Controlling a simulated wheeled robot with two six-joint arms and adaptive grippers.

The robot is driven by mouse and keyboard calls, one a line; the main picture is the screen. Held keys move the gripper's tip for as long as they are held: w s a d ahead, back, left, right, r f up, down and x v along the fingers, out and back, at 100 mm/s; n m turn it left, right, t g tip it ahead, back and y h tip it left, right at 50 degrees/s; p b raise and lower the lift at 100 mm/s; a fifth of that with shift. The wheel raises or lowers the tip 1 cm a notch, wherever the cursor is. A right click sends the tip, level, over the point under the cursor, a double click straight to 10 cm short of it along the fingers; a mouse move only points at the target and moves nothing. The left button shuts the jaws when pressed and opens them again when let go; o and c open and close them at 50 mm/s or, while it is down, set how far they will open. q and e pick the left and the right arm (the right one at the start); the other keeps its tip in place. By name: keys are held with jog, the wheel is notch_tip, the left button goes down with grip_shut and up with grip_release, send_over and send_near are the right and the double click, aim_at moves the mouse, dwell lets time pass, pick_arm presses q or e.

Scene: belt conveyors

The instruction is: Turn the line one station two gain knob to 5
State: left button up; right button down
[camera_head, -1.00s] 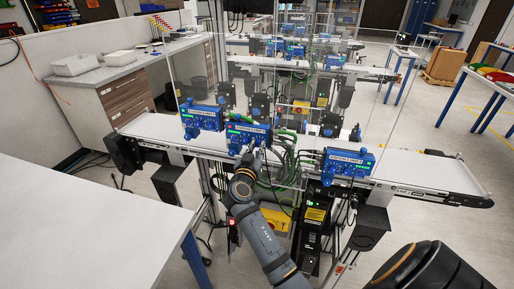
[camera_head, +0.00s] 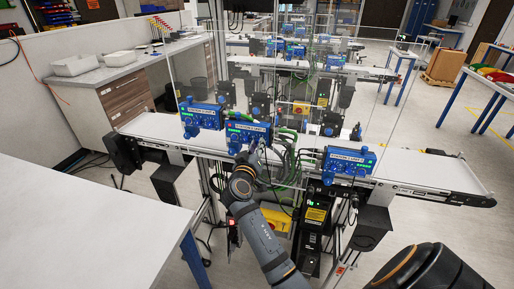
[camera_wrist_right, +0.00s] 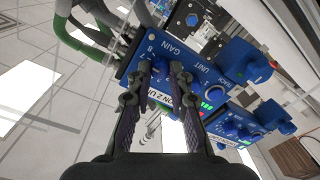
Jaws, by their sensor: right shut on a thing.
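The blue station two control box (camera_head: 248,135) is the middle one of the three boxes on the front conveyor. In the right wrist view its panel (camera_wrist_right: 196,68) shows the word GAIN, printed scale numbers and part of a label reading "ON 2". My right gripper (camera_wrist_right: 161,76) is at the gain end of this panel, its two fingers closed in around the gain knob. The fingers mostly hide the knob, and I cannot read its setting. In the head view my right gripper (camera_head: 252,155) is in front of the box, fingertips hard to make out. My left gripper is out of view.
Similar blue boxes stand to the left (camera_head: 202,116) and right (camera_head: 348,161) on the conveyor (camera_head: 430,172). Green cables (camera_head: 287,150) hang close to the right of my gripper. A clear panel rises behind the boxes. A white table (camera_head: 80,225) fills the left foreground.

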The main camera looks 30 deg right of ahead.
jog(key=shift+n+p, duration=0.3)
jog(key=shift+n, duration=1.8)
jog(key=c, duration=1.2)
grip_release()
jog(key=shift+r, duration=0.1)
notch_tip(320, 180, up, 10)
jog(key=shift+w, duration=0.1)
